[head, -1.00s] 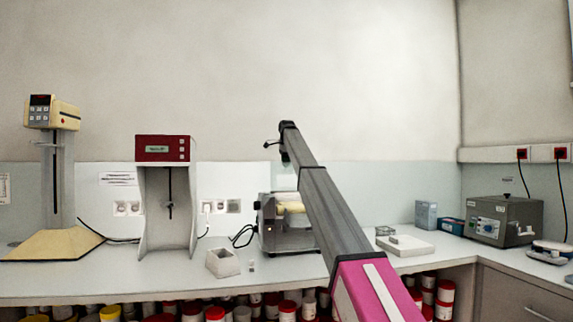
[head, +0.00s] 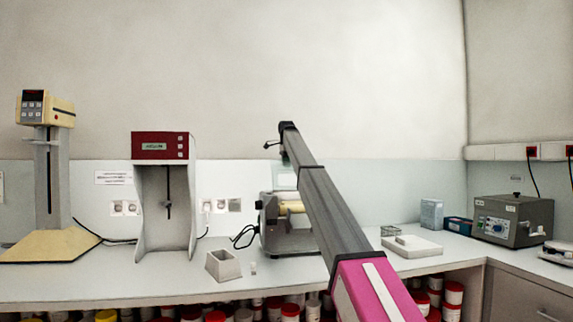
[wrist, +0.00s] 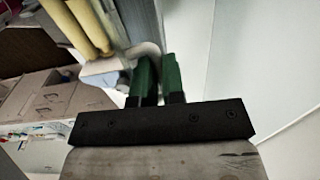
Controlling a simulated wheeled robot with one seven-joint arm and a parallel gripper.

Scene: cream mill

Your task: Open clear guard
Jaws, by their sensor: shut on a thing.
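The mill (head: 275,238) stands on the counter in the head view, with pale yellow rollers (head: 290,208). My arm hides its right part. The clear guard (head: 284,177) shows as a pale, see-through panel above the rollers, standing up from the mill. My gripper (wrist: 157,65) has green fingers, close together in the wrist view, shut on the guard at a pale rounded bar (wrist: 145,48) along its edge. The exact contact is partly hidden by the fingers. The rollers also show in the wrist view (wrist: 85,25), to the left of the fingers.
A grey open box (head: 223,266) and a small clear vial stand in front of the mill. A red-topped stirrer (head: 160,146) stands to the left. A white flat device (head: 412,247) lies to the right. Several lidded jars fill the shelf below the counter.

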